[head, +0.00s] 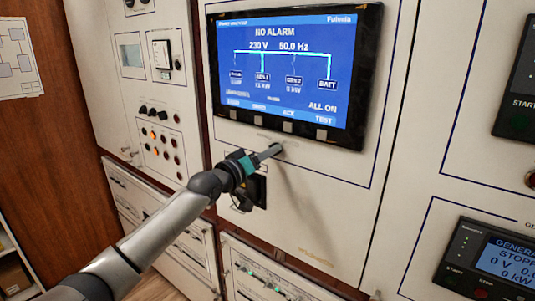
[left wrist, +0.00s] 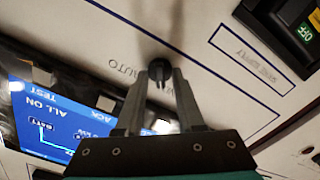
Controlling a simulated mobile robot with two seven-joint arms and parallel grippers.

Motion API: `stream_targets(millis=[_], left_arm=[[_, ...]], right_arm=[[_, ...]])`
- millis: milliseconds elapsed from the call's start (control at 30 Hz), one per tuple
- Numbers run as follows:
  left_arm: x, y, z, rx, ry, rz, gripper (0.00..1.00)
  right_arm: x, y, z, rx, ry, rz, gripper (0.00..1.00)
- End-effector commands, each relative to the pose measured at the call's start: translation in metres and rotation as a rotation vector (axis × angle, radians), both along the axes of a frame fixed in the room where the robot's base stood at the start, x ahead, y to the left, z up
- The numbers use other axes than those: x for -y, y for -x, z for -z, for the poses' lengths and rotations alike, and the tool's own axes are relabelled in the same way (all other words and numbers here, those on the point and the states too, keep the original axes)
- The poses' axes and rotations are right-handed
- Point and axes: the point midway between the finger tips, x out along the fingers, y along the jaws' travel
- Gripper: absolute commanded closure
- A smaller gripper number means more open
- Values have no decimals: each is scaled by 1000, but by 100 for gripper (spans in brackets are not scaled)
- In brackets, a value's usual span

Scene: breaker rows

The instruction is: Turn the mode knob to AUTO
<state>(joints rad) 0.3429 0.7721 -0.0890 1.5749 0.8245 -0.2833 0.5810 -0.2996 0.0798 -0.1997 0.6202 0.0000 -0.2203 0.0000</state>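The mode knob (left wrist: 160,68) is small, round and dark, on the pale panel below the large screen. My left gripper (left wrist: 162,80) reaches it with both fingertips, one on each side, and looks shut on it. The printed word AUTO (left wrist: 120,68) shows left of the knob in the left wrist view. Another label right of the knob is mostly covered by a finger. In the head view my left gripper (head: 272,152) points at the panel just under the screen, and its fingers hide most of the knob. The knob's pointing direction is not clear. My right gripper is not in view.
The large blue screen (head: 290,70) reads NO ALARM and has several square buttons along its lower edge. A dark switch (head: 257,190) sits below and behind my left gripper. Lamps and small knobs (head: 155,135) fill the left panel. A generator display (head: 500,255) is at lower right.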

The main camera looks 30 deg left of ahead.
Motion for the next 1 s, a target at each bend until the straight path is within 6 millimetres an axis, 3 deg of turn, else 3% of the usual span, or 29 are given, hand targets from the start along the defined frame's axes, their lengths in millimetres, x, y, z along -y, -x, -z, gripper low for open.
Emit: stream_targets(millis=[67, 300, 1000], left_arm=[[0, 0, 0, 0, 0, 0, 73], [0, 0, 0, 0, 0, 0, 100], [0, 0, 0, 4, -52, 0, 100]], right_arm=[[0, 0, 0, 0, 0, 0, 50], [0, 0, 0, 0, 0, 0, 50], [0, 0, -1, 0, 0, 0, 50]])
